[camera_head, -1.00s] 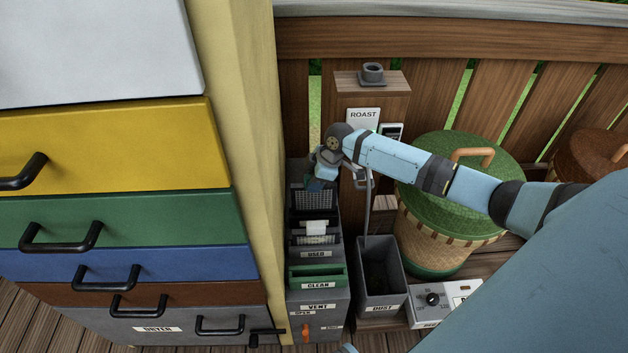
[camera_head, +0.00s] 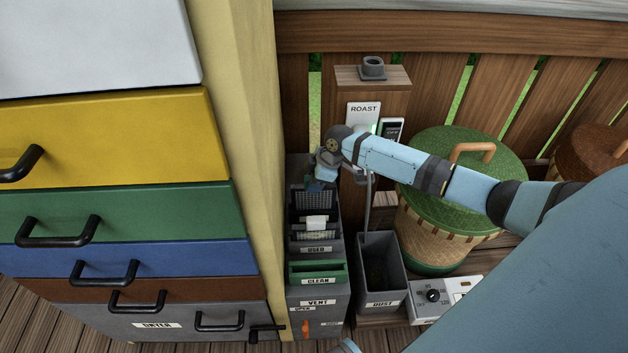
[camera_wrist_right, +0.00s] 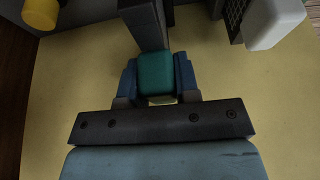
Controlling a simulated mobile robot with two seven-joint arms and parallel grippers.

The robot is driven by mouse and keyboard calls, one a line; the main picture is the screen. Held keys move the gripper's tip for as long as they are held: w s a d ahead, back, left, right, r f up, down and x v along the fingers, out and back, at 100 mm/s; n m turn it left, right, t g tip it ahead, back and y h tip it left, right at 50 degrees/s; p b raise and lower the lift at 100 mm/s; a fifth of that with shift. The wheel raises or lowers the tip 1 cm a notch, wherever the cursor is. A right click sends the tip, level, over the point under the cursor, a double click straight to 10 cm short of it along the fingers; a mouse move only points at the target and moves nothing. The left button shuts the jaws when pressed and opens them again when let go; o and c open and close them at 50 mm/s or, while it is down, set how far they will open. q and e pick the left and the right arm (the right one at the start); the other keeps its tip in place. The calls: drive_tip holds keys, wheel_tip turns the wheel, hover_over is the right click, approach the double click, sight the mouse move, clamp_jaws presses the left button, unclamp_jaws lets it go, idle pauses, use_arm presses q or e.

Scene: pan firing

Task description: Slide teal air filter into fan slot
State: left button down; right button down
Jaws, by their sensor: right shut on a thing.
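My right gripper (camera_head: 318,184) is at the back end of the narrow grey unit beside the cabinet. In the right wrist view, its two blue fingers (camera_wrist_right: 159,78) are shut on the teal air filter's block-shaped teal end (camera_wrist_right: 156,73). A dark grey bar (camera_wrist_right: 147,25) runs up from that teal end in the picture. In the head view, the filter is mostly hidden by my gripper. A dark mesh panel (camera_head: 325,199) is just below the gripper. I cannot tell how deep the filter sits in the fan slot.
The grey unit has a USED holder (camera_head: 315,249) with a white piece (camera_head: 316,222), a green-edged CLEAN holder (camera_head: 318,280) and a VENT section (camera_head: 318,302). A DUST bin (camera_head: 382,302) and lidded basket (camera_head: 460,160) are to the right. The drawer cabinet (camera_head: 120,222) is left.

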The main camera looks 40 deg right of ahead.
drive_tip(key=shift+f+b, duration=0.45)
drive_tip(key=shift+f, duration=0.65)
drive_tip(key=shift+r, duration=0.25)
drive_tip(key=shift+r+p, duration=0.15)
drive_tip(key=shift+p, duration=0.3)
drive_tip(key=shift+r+p, duration=2)
drive_tip(key=shift+f+b, duration=1.2)
drive_tip(key=shift+f, duration=1.2)
drive_tip(key=shift+r, duration=0.15)
